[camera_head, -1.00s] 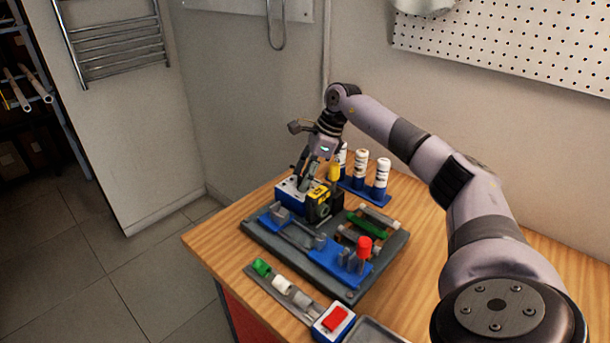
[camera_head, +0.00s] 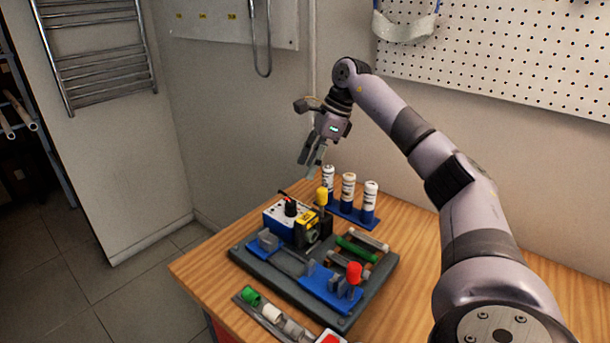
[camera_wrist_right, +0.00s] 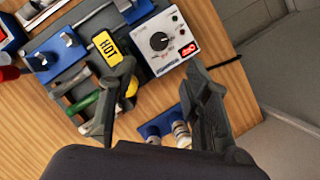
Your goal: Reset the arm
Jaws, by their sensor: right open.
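A yellow and black "HOT" unit (camera_head: 309,228) sits beside the box. My left gripper is not in view.
Several white-labelled bottles stand in a blue rack (camera_head: 346,213) behind the plate. A red-topped part (camera_head: 354,272) and green rod (camera_head: 356,249) are on the plate. A strip with green and white pieces (camera_head: 265,315) lies in front. The bench's right side looks clear.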

